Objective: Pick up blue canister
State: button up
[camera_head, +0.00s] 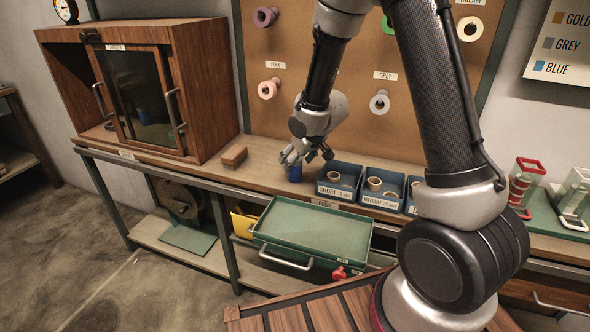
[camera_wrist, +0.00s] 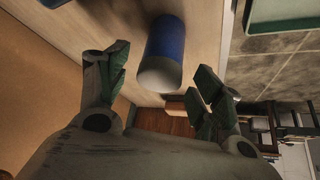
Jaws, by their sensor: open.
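The blue canister (camera_head: 294,172) stands on the wooden bench top, at the left end of the row of blue bins. In the wrist view the canister (camera_wrist: 166,50) shows a blue side and a pale grey end, and lies ahead of and between the spread fingers. My gripper (camera_head: 304,153) is just above and beside it in the head view, partly covering it. In the wrist view my gripper (camera_wrist: 160,80) is open, with gaps on both sides of the canister and nothing held.
Blue bins (camera_head: 338,182) stand close right of the canister. A wooden block (camera_head: 234,156) lies to its left, near the wooden cabinet (camera_head: 215,100). A green-topped tray (camera_head: 312,232) juts out below the bench edge. A pegboard (camera_head: 300,110) with tape rolls rises behind.

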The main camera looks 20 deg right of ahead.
jog(key=shift+x, duration=0.8)
jog(key=c, duration=1.1)
jog(key=shift+c, duration=0.2)
